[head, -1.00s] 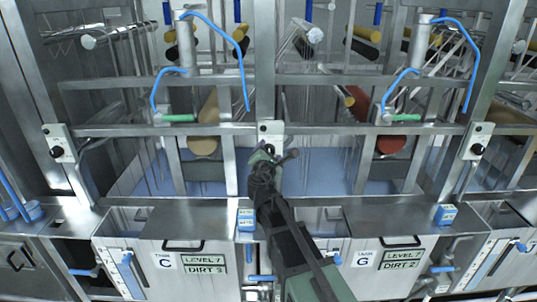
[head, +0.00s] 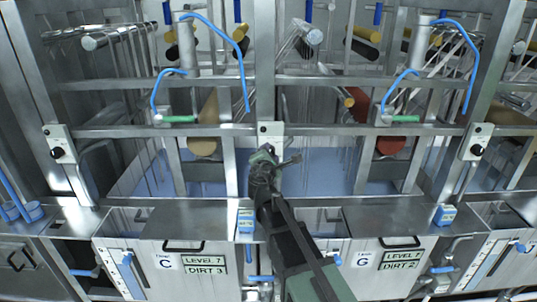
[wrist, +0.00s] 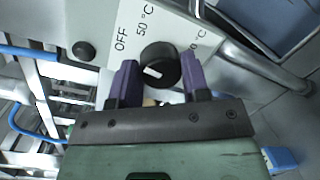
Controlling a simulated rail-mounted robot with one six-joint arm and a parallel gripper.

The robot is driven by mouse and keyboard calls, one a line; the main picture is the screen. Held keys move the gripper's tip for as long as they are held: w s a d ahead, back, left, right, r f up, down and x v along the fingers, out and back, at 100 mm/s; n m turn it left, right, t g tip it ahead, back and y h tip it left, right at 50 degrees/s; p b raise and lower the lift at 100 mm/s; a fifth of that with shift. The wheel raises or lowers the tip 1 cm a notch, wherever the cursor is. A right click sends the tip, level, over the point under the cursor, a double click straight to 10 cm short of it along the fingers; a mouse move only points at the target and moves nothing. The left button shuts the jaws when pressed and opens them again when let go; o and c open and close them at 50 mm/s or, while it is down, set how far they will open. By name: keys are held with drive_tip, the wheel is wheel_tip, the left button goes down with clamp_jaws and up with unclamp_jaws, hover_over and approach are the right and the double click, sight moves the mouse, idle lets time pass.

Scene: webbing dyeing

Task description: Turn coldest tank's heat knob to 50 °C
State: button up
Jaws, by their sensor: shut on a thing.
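My gripper (wrist: 158,85) is shut on a round black heat knob (wrist: 166,58), one purple finger on each side of it. A short white mark shows on the knob face. The white panel (wrist: 190,22) around it reads OFF, 50 °C and another °C value partly hidden behind a finger. In the head view my gripper (head: 268,152) is at the panel (head: 271,129) on the middle post, between tank C (head: 165,262) and tank G (head: 363,260), and covers the knob. Blue boxes (head: 246,219) with displays stand on the ledge; their digits are too small to read.
Similar panels with black knobs are on the left post (head: 57,150) and right post (head: 477,150). Metal rails (head: 340,129) and blue hoses (head: 232,45) are around my arm. A second blue box (head: 445,214) sits at the right.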

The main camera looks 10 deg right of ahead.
drive_tip(key=shift+s+d+m+g+y+p, duration=0.15)
drive_tip(key=shift+m+y+p, duration=0.25)
drive_tip(key=shift+m, duration=1.85)
drive_tip(key=shift+w+a+m+g+y+p, duration=0.15)
drive_tip(key=shift+m+y+p, duration=0.25)
drive_tip(key=shift+m, duration=1.85)
drive_tip(key=shift+s+d, duration=0.1)
drive_tip(key=o, duration=0.9)
drive_tip(key=p+v, duration=0.1)
drive_tip(key=v, duration=0.9)
drive_tip(key=shift+s, duration=0.35)
